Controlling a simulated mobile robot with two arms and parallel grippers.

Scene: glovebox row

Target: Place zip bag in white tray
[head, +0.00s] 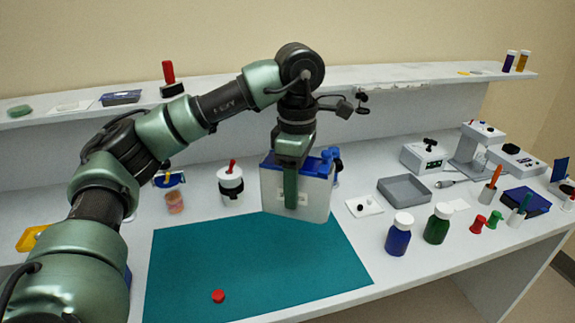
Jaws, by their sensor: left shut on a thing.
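My left gripper (291,204) points down at the back edge of the teal mat, with one green finger across the front of a whitish, blue-topped zip bag (315,201). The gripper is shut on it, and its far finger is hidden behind. The bag looks upright and has a small label near the finger. I cannot tell whether its lower edge touches the mat. A shallow grey tray (405,201) stands to its right. A small white flat piece with a dark spot (372,207) lies between them. I cannot tell which thing is the white tray. My right gripper is not in view.
The teal mat (255,265) is bare except for a red cap (218,296). A blue bottle (398,238) and a green bottle (437,228) stand right of the mat. A raised shelf (215,88) runs along the back.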

